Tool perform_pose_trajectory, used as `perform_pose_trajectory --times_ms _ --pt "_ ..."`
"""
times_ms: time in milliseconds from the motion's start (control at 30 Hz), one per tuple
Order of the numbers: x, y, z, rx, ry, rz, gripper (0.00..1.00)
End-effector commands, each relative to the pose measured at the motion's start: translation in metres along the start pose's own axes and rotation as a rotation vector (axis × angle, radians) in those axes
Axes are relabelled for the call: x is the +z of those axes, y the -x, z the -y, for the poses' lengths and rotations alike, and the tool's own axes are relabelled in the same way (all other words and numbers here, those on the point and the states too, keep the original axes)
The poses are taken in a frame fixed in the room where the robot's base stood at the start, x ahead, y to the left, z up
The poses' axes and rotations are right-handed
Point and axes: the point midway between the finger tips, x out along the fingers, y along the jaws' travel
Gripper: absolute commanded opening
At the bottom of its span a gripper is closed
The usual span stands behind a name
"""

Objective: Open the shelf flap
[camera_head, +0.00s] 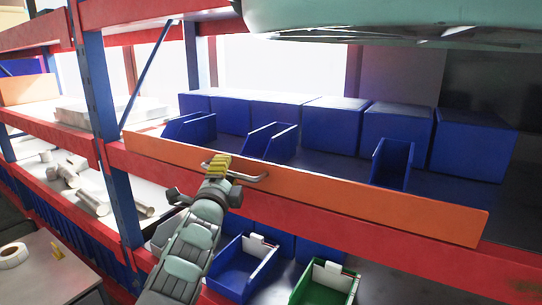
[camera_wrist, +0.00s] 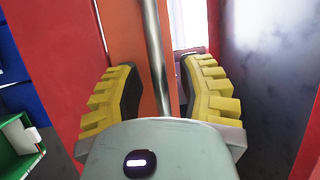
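The shelf flap (camera_head: 350,197) is a long orange panel along the front of the middle shelf; it stands upright at the shelf's edge. Its metal bar handle (camera_head: 250,178) is near the left-middle of the panel. My gripper (camera_head: 219,164), with yellow ribbed fingers, is at the left part of the handle. In the wrist view the handle (camera_wrist: 155,50) runs between the two fingers of my gripper (camera_wrist: 158,68), with a gap on both sides, in front of the orange flap (camera_wrist: 125,35). The fingers are open; my gripper hides part of the handle in the head view.
Blue boxes (camera_head: 330,123) and small open blue bins (camera_head: 391,165) stand on the shelf behind the flap. Below are a blue bin (camera_head: 242,270) and a green bin (camera_head: 324,284). A blue upright post (camera_head: 100,85) stands left. A grey table (camera_head: 45,270) holds a white roll.

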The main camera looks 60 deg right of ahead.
Motion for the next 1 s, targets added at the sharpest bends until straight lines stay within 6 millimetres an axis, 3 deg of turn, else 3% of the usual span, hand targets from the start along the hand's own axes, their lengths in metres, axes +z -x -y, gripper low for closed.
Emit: perform_pose_trajectory --times_ms 367,1000 --pt "0.0006 0.0001 0.0000 0.000 0.000 0.001 0.00" --pt "0.0024 0.0015 -0.0030 -0.020 0.009 0.004 0.00"
